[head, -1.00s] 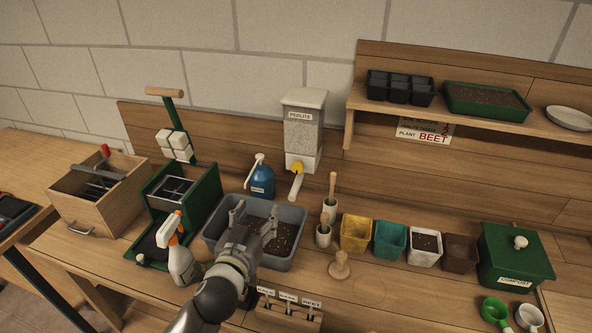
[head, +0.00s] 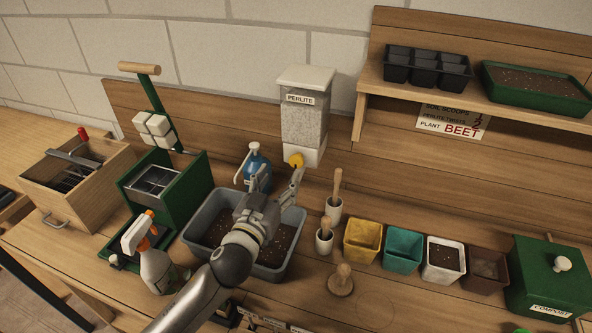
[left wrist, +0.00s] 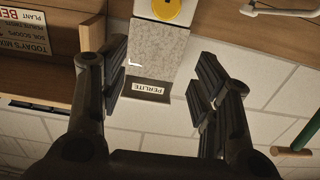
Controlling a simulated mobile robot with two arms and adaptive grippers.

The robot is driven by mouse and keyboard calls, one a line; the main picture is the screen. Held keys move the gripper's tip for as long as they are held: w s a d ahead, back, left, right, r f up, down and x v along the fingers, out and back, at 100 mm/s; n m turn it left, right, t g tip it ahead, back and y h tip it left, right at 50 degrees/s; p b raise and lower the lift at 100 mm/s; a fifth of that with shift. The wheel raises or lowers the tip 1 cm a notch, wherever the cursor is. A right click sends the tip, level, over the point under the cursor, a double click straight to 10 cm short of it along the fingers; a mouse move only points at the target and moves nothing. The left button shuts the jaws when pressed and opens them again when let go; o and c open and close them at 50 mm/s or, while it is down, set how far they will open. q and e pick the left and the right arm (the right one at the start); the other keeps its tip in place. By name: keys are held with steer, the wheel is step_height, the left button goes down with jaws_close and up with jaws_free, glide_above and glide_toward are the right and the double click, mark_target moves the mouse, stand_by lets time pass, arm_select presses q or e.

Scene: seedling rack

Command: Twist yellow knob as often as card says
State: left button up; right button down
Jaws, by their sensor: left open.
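The perlite dispenser (head: 303,125) stands against the back board. Its yellow knob (head: 296,160) is low on its front; it also shows at the top edge of the upside-down left wrist view (left wrist: 157,9). The card (head: 452,121) hangs under the shelf, reading soil scoops, perlite twists and plant BEET; its numbers are too small to read surely. My left gripper (head: 273,183) is open and empty, above the planting tub and just below and in front of the knob. In the left wrist view the dispenser lies between its fingers. My right gripper is not in view.
A grey tub (head: 198,221) with soil sits under my gripper. A blue bottle (head: 259,174) stands close by to the left, and a spray bottle (head: 152,265) further left. Pots, including a yellow pot (head: 362,241), and a green compost box (head: 550,285) line the right.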

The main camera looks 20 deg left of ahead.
mark_target(296, 162)
arm_select(q)
steer(key=w+f, duration=0.1)
steer(key=w, duration=0.2)
steer(key=w+f, duration=0.1)
steer(key=w, duration=0.2)
steer(key=w+f, duration=0.1)
steer(key=w, duration=0.2)
steer(key=shift+w+d+f+b, duration=0.15)
steer(key=shift+f+b, duration=0.2)
steer(key=shift+f, duration=0.05)
steer(key=shift+w+f, duration=0.1)
steer(key=shift+w, duration=0.7)
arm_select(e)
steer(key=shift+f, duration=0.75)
arm_select(q)
steer(key=c, duration=1)
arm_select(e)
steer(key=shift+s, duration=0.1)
arm_select(q)
steer(key=shift+m, duration=0.4)
